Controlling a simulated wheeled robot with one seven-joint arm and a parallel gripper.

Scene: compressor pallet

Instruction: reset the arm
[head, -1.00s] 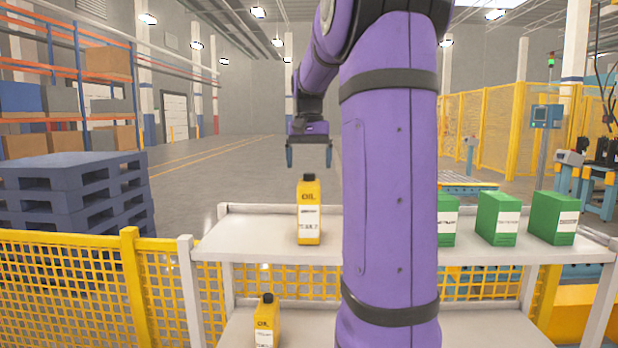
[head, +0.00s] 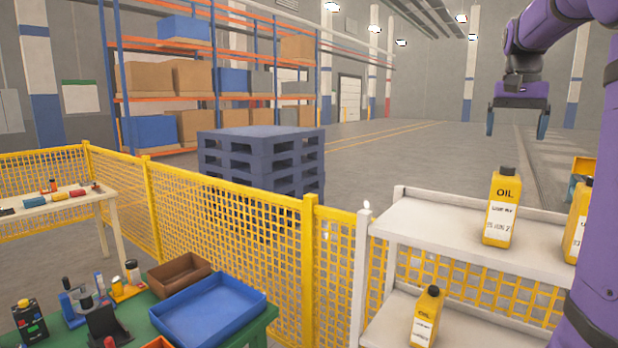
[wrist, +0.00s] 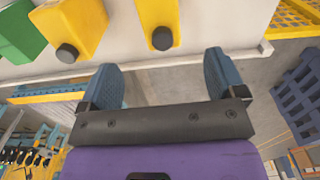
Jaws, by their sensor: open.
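My gripper (head: 517,122) is open and empty, raised above and beyond the white shelf unit (head: 430,222) in the head view. Its two blue-grey fingers (wrist: 168,82) are spread wide in the wrist view, with nothing between them. A yellow oil bottle (head: 501,210) stands upright on the top shelf, below the gripper and apart from it. Another yellow bottle (head: 577,225) is partly hidden behind my purple arm. A third oil bottle (head: 426,318) stands on the lower shelf. The wrist view also shows yellow bottles and a green box (wrist: 18,32) on the shelf.
A yellow mesh fence (head: 225,215) runs left of the shelf, with blue stacked pallets (head: 262,160) behind it. A green table (head: 255,325) at front left carries a blue tray (head: 207,308), a brown tray (head: 180,273) and small tools. Open floor lies beyond.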

